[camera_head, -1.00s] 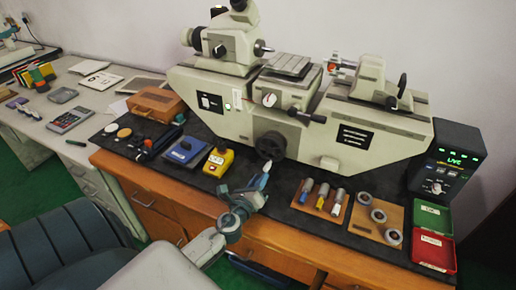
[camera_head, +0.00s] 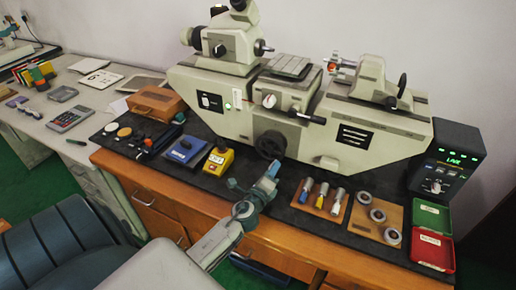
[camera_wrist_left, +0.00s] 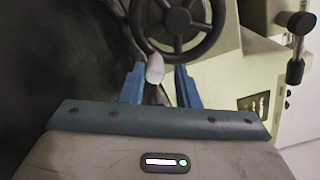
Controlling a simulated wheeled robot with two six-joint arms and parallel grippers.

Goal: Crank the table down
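The measuring machine's table (camera_head: 292,65) is the ribbed grey plate on top of the cream machine. Below it, a dark handwheel (camera_head: 269,145) sits low on the machine's front; it also shows at the top of the left wrist view (camera_wrist_left: 204,42). My left gripper (camera_head: 273,169) is just in front of and below the wheel. In the left wrist view, its two blue fingers (camera_wrist_left: 160,82) are apart. The wheel's pale crank handle (camera_wrist_left: 155,68) appears between them, nearer the left finger, with a gap on the right. My right gripper is not in view.
A yellow box (camera_head: 218,161) and a blue box (camera_head: 185,151) lie left of the wheel. A wooden holder with several cylinders (camera_head: 320,198) and a ring board (camera_head: 376,217) lie right. A control box (camera_head: 445,165) stands at the far right.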

